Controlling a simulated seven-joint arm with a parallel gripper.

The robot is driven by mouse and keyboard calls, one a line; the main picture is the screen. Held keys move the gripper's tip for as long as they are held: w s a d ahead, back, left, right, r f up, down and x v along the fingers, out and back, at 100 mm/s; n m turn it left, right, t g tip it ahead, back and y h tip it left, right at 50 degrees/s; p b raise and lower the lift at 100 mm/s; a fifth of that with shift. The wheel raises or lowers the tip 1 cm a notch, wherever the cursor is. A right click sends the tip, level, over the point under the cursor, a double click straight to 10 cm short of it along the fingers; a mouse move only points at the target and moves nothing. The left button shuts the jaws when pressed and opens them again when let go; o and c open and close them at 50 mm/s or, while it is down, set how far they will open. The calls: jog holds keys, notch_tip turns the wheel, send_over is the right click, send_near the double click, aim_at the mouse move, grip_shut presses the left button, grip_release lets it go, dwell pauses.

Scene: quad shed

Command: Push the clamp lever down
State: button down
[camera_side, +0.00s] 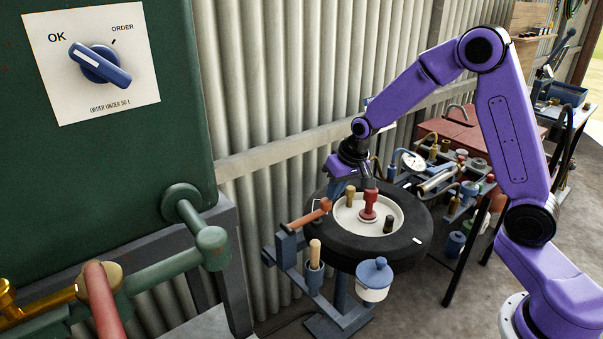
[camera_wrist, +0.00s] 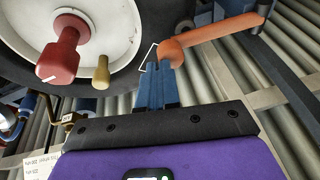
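The clamp lever (camera_side: 309,217) is an orange-red bar joined to a blue bracket at the left of the tyre stand. In the side view it slopes upward to the right, toward the tyre. Its rounded end (camera_wrist: 171,51) and bar show at the top right of the wrist view. My gripper (camera_side: 338,188) is above the tyre's left edge, close to the lever's raised end. In the wrist view my gripper's blue fingers (camera_wrist: 157,72) lie together, empty, with tips beside the rounded end. I cannot tell whether they touch it.
The tyre (camera_side: 407,246) lies flat with a white rim holding a red hub clamp (camera_side: 369,206) and brass-coloured pegs. A wooden-handled tool (camera_side: 315,253) and a blue-lidded white pot (camera_side: 374,280) are at the front. A cluttered bench (camera_side: 470,150) stands behind right.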

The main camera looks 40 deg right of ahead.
jog(key=shift+f, duration=0.15)
jog(key=s+d+r, duration=0.3)
jog(key=d+r, duration=0.2)
jog(key=r, duration=0.7)
jog(key=shift+d+r, duration=0.15)
jog(key=s+a+f+n+g, duration=0.1)
jog(key=s+a+n, duration=0.35)
jog(key=s, duration=0.35)
jog(key=s+a+f+n+g, duration=0.1)
jog(key=s+a+n, duration=0.2)
jog(key=s+a, duration=0.4)
jog(key=s+d+f+n+g, duration=0.1)
jog(key=s+n, duration=0.5)
jog(key=s, duration=1.1)
jog(key=shift+d+f+h, duration=0.3)
jog(key=shift+d+f, duration=0.2)
jog(key=shift+f, duration=0.2)
